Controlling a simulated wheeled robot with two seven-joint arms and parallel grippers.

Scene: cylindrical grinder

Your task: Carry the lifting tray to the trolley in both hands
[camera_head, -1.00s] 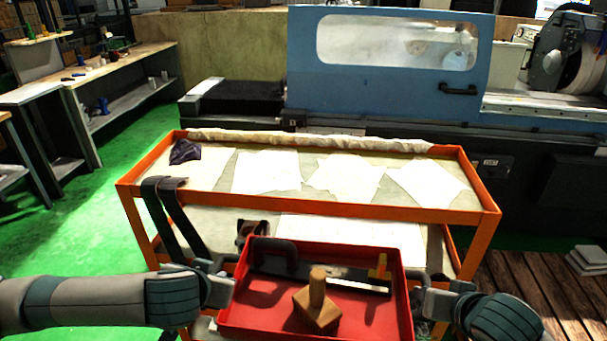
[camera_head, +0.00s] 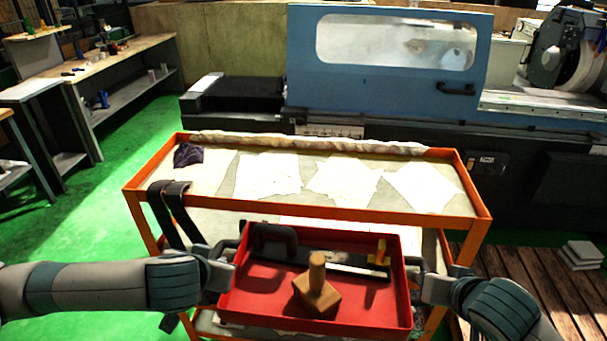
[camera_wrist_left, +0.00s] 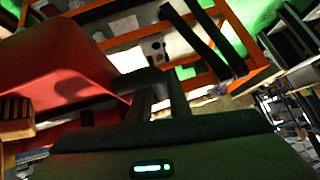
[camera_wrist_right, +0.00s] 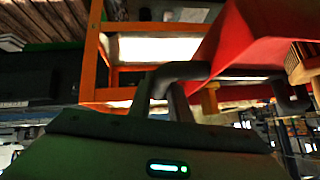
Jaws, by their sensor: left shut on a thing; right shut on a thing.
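The red lifting tray (camera_head: 265,305) is held level in front of the orange trolley (camera_head: 300,212). It carries a wooden block with a peg (camera_head: 316,288), a dark bar-shaped tool (camera_head: 320,262) and a yellow piece (camera_head: 378,252). My left gripper (camera_head: 226,268) is shut on the tray's left handle, which shows dark in the left wrist view (camera_wrist_left: 145,80). My right gripper (camera_head: 424,280) is shut on the right handle, seen in the right wrist view (camera_wrist_right: 180,72). The tray hides part of the trolley's front and lower shelf.
White sheets (camera_head: 268,176) and a dark cloth (camera_head: 188,154) lie on the trolley's top. Dark straps (camera_head: 172,205) hang over its front left corner. The blue grinder (camera_head: 390,70) stands behind. A workbench (camera_head: 120,65) is at the left, with green floor between.

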